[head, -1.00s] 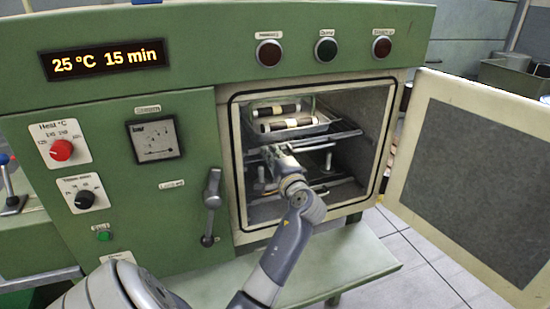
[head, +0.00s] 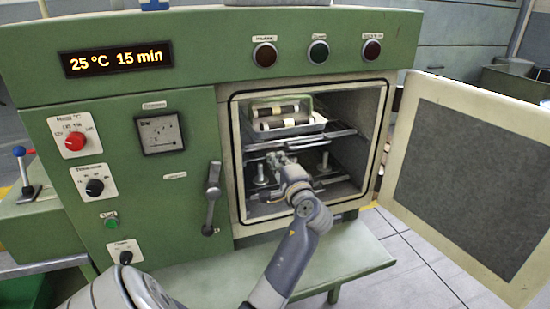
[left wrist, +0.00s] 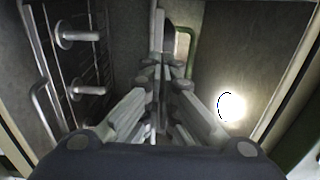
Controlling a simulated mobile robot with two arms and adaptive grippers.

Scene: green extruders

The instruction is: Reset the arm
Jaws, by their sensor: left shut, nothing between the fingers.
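My left gripper (head: 280,162) is at the mouth of the open chamber of the green machine (head: 190,200), below and in front of the tray. It is shut with nothing in it. In the left wrist view its fingers (left wrist: 165,65) are together, pointing into the chamber. The tray (head: 290,133) rests on the upper rack and holds dark cylinders with pale bands (head: 283,123). The gripper is apart from the tray. My right gripper is not in view.
The chamber door (head: 465,170) stands wide open to the right. A lever handle (head: 212,195) is left of the opening. A wire rack (head: 330,138) spans the chamber. A green ledge (head: 340,258) juts out below. The display reads 25 °C 15 min (head: 117,58).

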